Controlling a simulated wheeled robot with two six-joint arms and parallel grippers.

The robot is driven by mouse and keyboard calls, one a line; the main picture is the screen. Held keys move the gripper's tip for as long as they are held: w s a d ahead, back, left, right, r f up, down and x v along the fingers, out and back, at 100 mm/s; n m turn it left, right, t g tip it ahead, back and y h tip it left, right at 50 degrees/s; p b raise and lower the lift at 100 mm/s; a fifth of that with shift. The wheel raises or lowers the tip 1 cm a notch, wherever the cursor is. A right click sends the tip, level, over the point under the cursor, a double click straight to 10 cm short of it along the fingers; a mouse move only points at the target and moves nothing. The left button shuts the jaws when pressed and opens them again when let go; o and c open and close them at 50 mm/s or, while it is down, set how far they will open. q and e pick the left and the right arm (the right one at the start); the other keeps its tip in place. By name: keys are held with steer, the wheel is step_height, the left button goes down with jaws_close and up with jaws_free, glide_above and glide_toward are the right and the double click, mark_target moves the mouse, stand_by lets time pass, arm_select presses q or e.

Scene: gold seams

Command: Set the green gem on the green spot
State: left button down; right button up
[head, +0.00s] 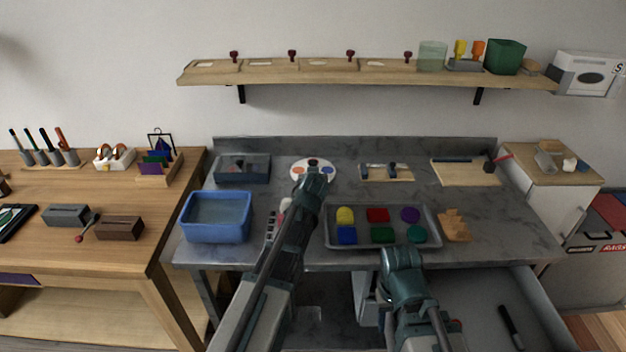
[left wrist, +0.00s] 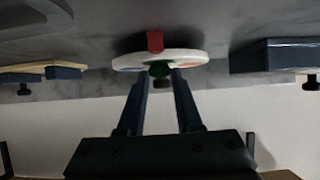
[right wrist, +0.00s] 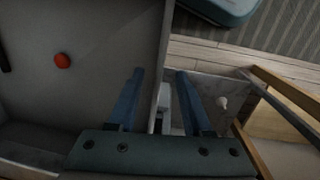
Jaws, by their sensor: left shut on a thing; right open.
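My left gripper (head: 316,178) reaches over the white round palette (head: 298,163) on the grey counter. In the left wrist view my left gripper (left wrist: 159,73) is shut on a small dark green piece, the green gem (left wrist: 160,70), in front of the palette (left wrist: 188,57). I cannot tell whether the gem touches the palette.
A tray (head: 330,213) of several coloured pieces lies right of my left arm. A blue bin (head: 217,232) stands at left. A red block (left wrist: 155,41) shows at the palette's rim in the left wrist view. An open drawer (head: 480,305) is below right. Bare counter lies between.

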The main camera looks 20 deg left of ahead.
arm_select(q)
steer(key=shift+f, duration=0.2)
arm_select(e)
steer(key=shift+f, duration=0.2)
arm_select(q)
steer(key=c, duration=0.6)
jaws_free()
steer(key=shift+o, duration=0.2)
steer(key=shift+r, duration=0.2)
arm_select(e)
steer(key=shift+r, duration=0.2)
arm_select(q)
steer(key=shift+s+r, duration=0.15)
arm_select(e)
steer(key=shift+r, duration=0.15)
step_height(320, 180, up, 6)
steer(key=p, duration=0.6)
steer(key=shift+f, duration=0.2)
arm_select(q)
steer(key=v, duration=1.1)
steer(key=shift+s, duration=0.3)
steer(key=shift+d+r, duration=0.1)
